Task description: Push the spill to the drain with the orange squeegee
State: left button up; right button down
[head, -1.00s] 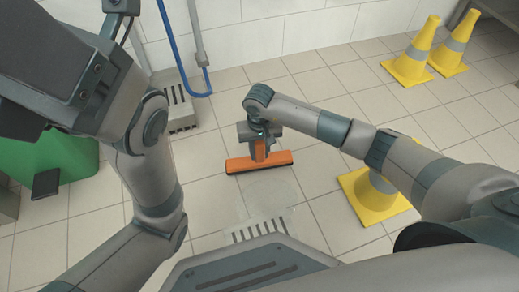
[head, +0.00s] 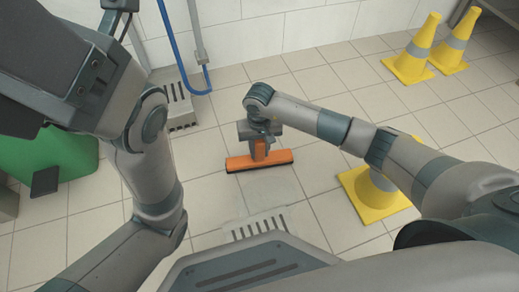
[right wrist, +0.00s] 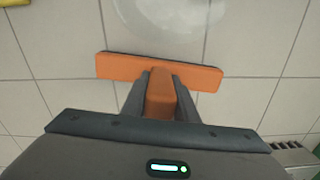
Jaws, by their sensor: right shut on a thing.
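The orange squeegee (head: 260,161) lies with its wide head on or just above the floor tiles. My right gripper (head: 260,139) is shut on its orange handle; the wrist view shows the handle between both fingers (right wrist: 160,95). The spill is a faint, glossy patch (right wrist: 170,14) beyond the squeegee head at the top of the wrist view. In the head view it is hard to make out, between the squeegee and my base. A slatted drain (head: 258,227) is set in the floor just in front of my base, partly hidden by it. My left gripper is not clearly visible.
A yellow cone (head: 370,199) stands under my right forearm, and two more cones (head: 418,55) stand at the back right. A grey slatted block (head: 181,108) and a blue hose (head: 173,50) are by the wall. A green bin (head: 80,155) is at left.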

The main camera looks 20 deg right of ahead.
jog(key=shift+f+b, duration=0.45)
jog(key=shift+f, duration=0.1)
jog(key=shift+s+r+p, duration=0.15)
jog(key=shift+s+p, duration=0.75)
jog(key=shift+s, duration=0.65)
jog(key=shift+s+a, duration=0.1)
jog(key=shift+s+p, duration=0.5)
jog(key=shift+s, duration=0.45)
jog(key=shift+s+a+f, duration=0.1)
jog(key=shift+s+f, duration=0.1)
jog(key=shift+s, duration=0.35)
jog(key=shift+s, duration=0.15)
